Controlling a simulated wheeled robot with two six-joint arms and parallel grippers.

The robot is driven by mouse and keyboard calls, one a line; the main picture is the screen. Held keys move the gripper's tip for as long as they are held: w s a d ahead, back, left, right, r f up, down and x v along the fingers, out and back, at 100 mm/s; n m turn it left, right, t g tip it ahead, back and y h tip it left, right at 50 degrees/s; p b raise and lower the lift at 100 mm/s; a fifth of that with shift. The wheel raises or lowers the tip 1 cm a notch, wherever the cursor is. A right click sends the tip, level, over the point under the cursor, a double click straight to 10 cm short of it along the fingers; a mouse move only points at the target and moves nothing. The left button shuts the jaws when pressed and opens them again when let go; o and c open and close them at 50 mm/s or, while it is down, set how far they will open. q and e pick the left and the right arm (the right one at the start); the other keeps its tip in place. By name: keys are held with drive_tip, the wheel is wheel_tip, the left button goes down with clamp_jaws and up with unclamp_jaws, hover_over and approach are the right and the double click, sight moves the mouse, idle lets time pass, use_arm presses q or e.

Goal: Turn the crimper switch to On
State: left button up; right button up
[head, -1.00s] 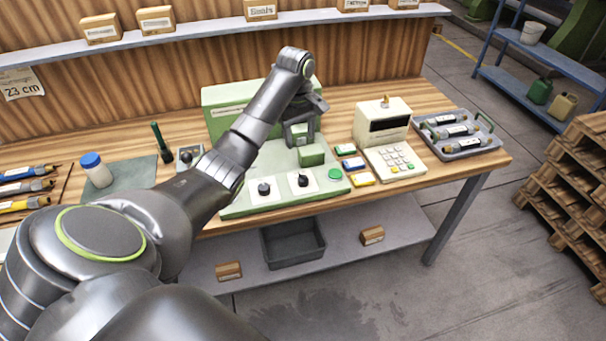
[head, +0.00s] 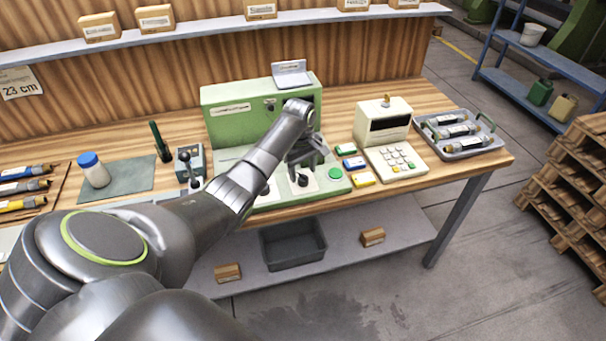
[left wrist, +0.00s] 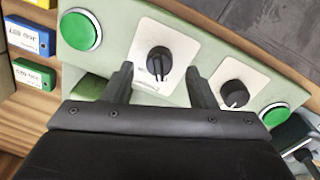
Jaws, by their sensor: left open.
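The green crimper machine (head: 232,125) stands on the bench, with a sloped front panel carrying dark rotary knobs on white plates. The right-hand knob (head: 302,180) also shows in the left wrist view (left wrist: 158,62), its pointer running roughly up and down there. The other knob (left wrist: 234,95) sits beside it; the arm partly hides it in the head view. My left gripper (head: 307,155) is open over the panel. In the left wrist view its fingers (left wrist: 160,76) appear on either side of the right-hand knob, with gaps; contact is not visible. My right gripper is not in view.
Green buttons (left wrist: 79,30) flank the knobs. Small blue, yellow and green boxes (head: 354,163) and a cream keypad device (head: 395,160) stand to the right, then a grey tray (head: 462,142). A lever box (head: 190,160) is left of the machine.

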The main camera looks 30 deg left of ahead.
sight(303, 179)
use_arm(q)
drive_tip(key=shift+f, duration=1.45)
drive_tip(key=shift+w, duration=0.1)
drive_tip(key=c, duration=1)
